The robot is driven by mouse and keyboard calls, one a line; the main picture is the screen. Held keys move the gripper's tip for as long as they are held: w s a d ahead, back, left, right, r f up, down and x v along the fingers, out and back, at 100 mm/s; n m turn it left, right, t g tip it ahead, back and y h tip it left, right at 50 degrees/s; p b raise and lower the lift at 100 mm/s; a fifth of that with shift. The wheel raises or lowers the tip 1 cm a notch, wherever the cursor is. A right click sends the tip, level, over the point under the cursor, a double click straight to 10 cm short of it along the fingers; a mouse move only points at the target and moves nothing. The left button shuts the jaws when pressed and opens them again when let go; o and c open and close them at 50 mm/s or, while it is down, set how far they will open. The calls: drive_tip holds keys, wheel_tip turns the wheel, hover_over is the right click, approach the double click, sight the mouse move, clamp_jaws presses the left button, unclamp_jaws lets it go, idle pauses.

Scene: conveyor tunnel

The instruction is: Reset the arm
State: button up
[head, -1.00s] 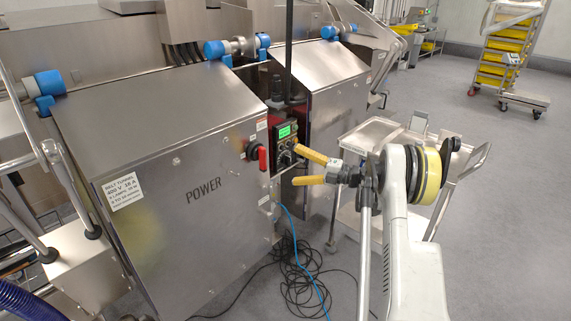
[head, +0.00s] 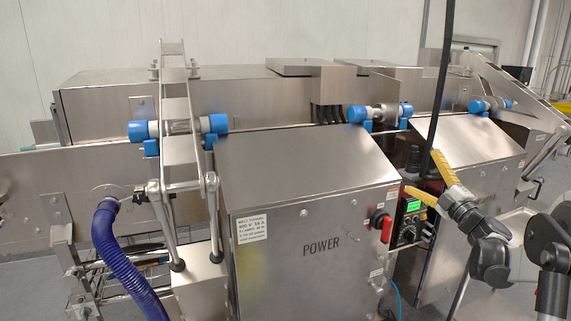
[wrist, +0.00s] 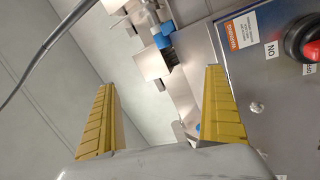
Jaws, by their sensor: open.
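My gripper (head: 421,171) is at the right of the head view, with its two yellow fingers spread and nothing between them. One finger points up; the other overlaps the edge of the control panel (head: 412,212) with its green display. I cannot tell whether it touches the panel. In the wrist view, the open gripper (wrist: 160,80) shows a finger on each side and an empty gap. Most of my arm is out of the head view.
The steel POWER cabinet (head: 300,240) fills the middle, with a red rotary switch (head: 381,226) on its right side. A red knob (wrist: 312,50) shows in the wrist view. A black vertical pole or cable (head: 441,80) stands behind my gripper. A blue hose (head: 115,260) is at left.

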wheel_tip(320, 180, up, 7)
drive_tip(key=s+a+m+t+h, duration=0.1)
drive_tip(key=s+a+m+h, duration=0.15)
drive_tip(key=m+h, duration=0.35)
drive_tip(key=s+a+m+g+h, duration=0.3)
drive_tip(key=s+m+g+h, duration=0.15)
drive_tip(key=s+m, duration=0.4)
drive_tip(key=s+a+f+m+g+y, duration=0.1)
drive_tip(key=s+a+f+g, duration=0.2)
drive_tip(key=s, duration=0.7)
drive_tip(key=s+a+f+m+g+y, duration=0.1)
drive_tip(key=s+a+f+g, duration=0.2)
drive_tip(key=s+a+f, duration=0.4)
drive_tip(key=s+a+f+m+g+y, duration=0.1)
drive_tip(key=s+a+f, duration=0.5)
drive_tip(key=s+f, duration=0.6)
drive_tip(key=shift+s+m+g+y, duration=0.35)
drive_tip(key=shift+s+g+y, duration=0.25)
drive_tip(key=shift+g, duration=0.45)
